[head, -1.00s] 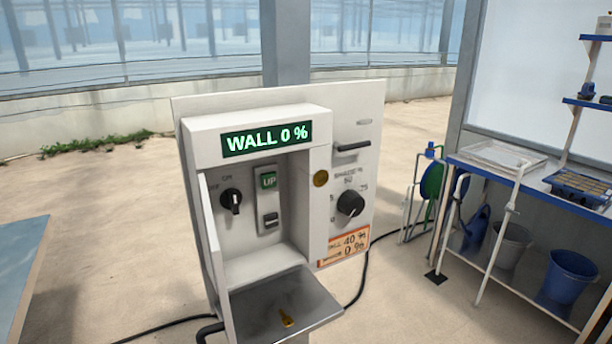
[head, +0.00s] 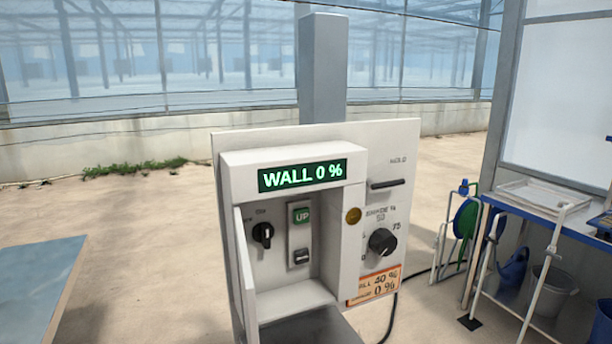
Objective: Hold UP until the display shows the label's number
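The control box (head: 290,160) stands on a grey post in the middle of the head view, its door open to the left. The green display (head: 302,175) reads "WALL 0 %". The green UP button (head: 301,215) is inside the recess, above a rocker or slide (head: 301,257). A black rotary switch (head: 262,234) is to its left. The orange label (head: 379,284) at the lower right reads about "WALL 40 %" and, below it, "0 %"; its small first words are blurred. Neither gripper is in view.
A black shade knob (head: 382,242) and a dark slot handle (head: 387,184) are on the panel's right. A blue-grey table (head: 40,290) is at the left. A blue bench (head: 540,205) with a tray and buckets is at the right. Sandy floor lies between.

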